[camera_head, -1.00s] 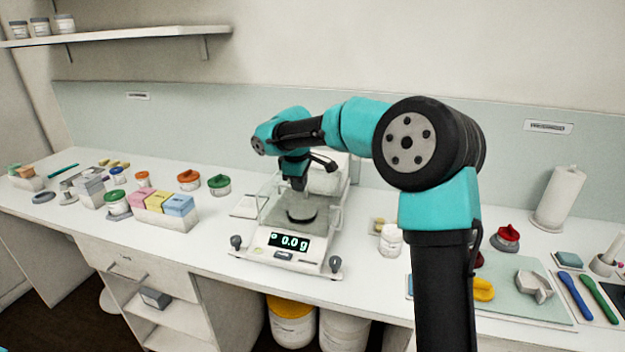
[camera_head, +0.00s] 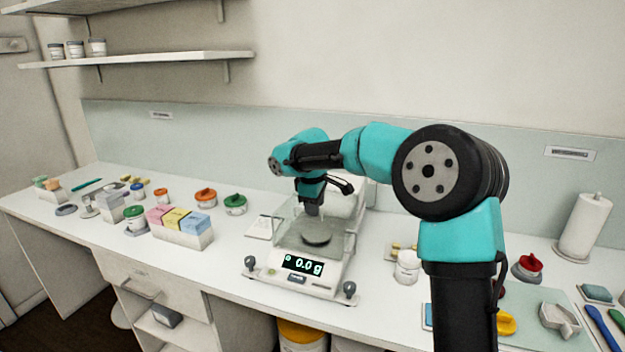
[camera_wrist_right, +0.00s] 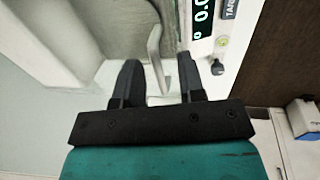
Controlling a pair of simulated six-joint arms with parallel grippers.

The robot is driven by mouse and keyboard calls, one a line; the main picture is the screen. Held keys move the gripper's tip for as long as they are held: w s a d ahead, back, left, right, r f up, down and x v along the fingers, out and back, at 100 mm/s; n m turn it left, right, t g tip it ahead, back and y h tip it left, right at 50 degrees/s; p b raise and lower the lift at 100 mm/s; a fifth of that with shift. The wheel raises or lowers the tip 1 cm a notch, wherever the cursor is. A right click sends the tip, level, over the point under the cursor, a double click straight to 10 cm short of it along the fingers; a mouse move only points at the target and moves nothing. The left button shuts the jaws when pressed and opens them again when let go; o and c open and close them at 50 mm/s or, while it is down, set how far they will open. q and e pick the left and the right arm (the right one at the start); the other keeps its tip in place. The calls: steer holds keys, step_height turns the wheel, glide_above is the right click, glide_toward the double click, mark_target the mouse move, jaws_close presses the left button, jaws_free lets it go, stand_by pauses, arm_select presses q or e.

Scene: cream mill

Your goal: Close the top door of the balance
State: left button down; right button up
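The balance (camera_head: 325,276) stands on the bench in the middle of the head view. It has a clear glass shield around a round pan (camera_head: 316,239) and its display reads 0.0 g. The clear top door is hard to make out, so I cannot tell how far it is open. My right gripper (camera_head: 313,211) points down at the top of the shield. In the right wrist view, my right gripper (camera_wrist_right: 160,68) has its fingers apart, with a thin pale handle (camera_wrist_right: 155,44) between them and gaps on both sides. My left gripper is not in view.
A box of pink, yellow and blue packs (camera_head: 183,234) stands left of the balance, with lidded jars (camera_head: 235,205) behind. A white jar (camera_head: 407,267) stands right of it. A paper roll (camera_head: 585,226) stands far right.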

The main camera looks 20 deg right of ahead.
step_height(320, 180, up, 16)
steer(key=s+a, duration=0.2)
steer(key=shift+s+a+r, duration=0.15)
steer(key=shift+s+r, duration=0.05)
steer(key=shift+r, duration=0.05)
stand_by(0.4)
